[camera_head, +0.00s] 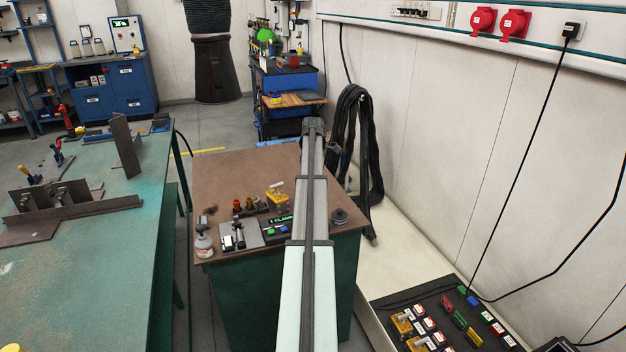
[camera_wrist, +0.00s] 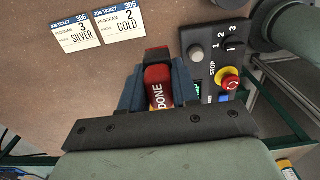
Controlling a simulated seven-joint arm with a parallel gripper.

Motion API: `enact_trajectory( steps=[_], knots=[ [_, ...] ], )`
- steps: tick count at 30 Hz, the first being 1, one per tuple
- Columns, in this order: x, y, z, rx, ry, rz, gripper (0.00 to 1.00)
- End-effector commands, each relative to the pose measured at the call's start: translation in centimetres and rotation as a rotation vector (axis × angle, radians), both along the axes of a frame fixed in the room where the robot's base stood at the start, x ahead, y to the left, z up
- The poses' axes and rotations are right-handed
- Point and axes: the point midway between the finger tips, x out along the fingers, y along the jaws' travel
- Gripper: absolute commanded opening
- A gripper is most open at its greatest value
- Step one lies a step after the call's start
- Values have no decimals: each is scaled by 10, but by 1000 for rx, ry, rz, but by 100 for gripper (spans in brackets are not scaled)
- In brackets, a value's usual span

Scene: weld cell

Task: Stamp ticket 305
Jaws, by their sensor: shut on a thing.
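In the wrist view my gripper (camera_wrist: 158,98) is shut on a red stamp (camera_wrist: 157,74) marked DONE, with a dark end pointing away from me. Job ticket 305 (camera_wrist: 121,20), reading program 2 and GOLD, lies face up on the brown top (camera_wrist: 95,75), up and left of the stamp. The stamp is apart from the ticket in the picture; I cannot tell how high it is above the surface. Job ticket 306 (camera_wrist: 77,34), program 3 and SILVER, lies just left of ticket 305. In the head view I cannot make out my gripper.
A dark control panel (camera_wrist: 215,50) with a knob, numbers 1 to 3 and a red emergency stop (camera_wrist: 230,84) lies right of the stamp. In the head view a green bench (camera_head: 95,235) with metal parts stands left, and a dark switch board (camera_head: 440,315) lies bottom right.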

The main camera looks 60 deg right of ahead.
Motion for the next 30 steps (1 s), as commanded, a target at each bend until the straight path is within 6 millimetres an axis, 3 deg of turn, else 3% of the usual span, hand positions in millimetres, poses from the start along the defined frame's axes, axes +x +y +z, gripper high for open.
enact_trajectory(
  steps=[5,16,30],
  knots=[
    [4,-13,-4,0,0,0,10],
    [18,-69,-26,1,1,0,10],
    [18,-71,-51,1,1,1,10]
  ],
)
